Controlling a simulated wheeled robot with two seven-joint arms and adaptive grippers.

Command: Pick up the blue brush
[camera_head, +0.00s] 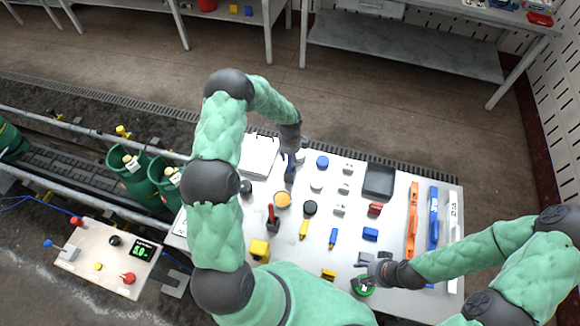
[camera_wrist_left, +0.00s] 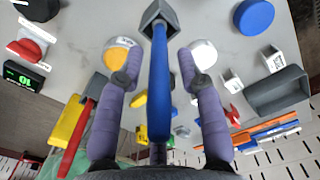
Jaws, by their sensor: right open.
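The blue brush (camera_wrist_left: 159,90) has a long blue handle and a grey head. In the left wrist view it runs up the middle, between the two purple fingers of my left gripper (camera_wrist_left: 158,68). The fingers are apart, with a visible gap on each side of the handle.
The white table (camera_head: 345,255) holds several small items. A notepad (camera_head: 258,156) and a blue disc (camera_head: 322,162) flank the left gripper. A black tray (camera_head: 379,181), orange level (camera_head: 412,220) and blue level (camera_head: 433,218) lie to the right. An orange disc (camera_head: 283,199) lies nearer.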

